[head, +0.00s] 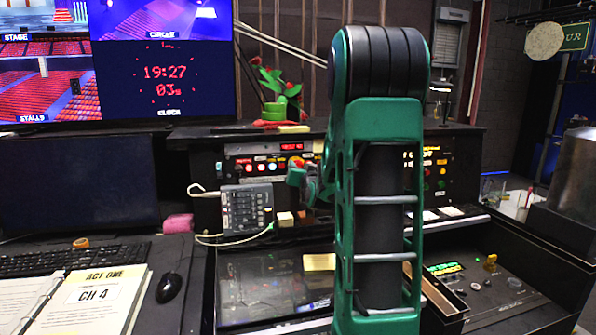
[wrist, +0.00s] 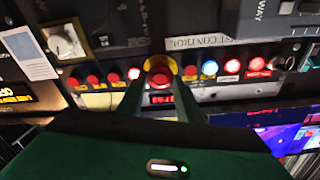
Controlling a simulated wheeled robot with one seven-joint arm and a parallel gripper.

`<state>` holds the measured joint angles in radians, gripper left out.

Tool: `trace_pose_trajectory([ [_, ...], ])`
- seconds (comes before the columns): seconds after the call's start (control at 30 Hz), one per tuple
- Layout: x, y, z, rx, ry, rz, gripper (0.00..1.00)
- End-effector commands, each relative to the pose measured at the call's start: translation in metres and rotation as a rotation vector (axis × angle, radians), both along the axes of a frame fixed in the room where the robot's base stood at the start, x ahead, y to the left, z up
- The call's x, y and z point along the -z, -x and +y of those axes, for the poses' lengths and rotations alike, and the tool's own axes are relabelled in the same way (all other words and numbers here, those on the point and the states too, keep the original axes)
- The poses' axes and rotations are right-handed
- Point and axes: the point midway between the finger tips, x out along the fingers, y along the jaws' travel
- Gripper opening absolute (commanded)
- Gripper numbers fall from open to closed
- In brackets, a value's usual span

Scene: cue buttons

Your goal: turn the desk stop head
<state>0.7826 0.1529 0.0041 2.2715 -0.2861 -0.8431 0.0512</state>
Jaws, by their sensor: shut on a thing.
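The desk stop head (wrist: 159,77), a red round button with a yellow collar, sits on the dark control panel in the wrist view. My gripper (wrist: 160,88) has its two dark green fingers on either side of it, closed on its edges. In the head view my gripper (head: 310,181) is at the desk panel, partly behind my green arm. The stop head cannot be clearly made out there.
A grey keypad box (head: 246,209) with a cable is left of my gripper. A potted plant (head: 276,108) stands on the desk top behind.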

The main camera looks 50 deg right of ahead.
Motion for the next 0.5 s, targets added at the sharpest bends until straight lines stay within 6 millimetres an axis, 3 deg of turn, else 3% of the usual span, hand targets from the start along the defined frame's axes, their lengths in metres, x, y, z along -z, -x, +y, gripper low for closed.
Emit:
trace_pose_trajectory([
  [0.5, 0.0005, -0.0009, 0.0008, 0.032, -0.192, -0.116, 0.10],
])
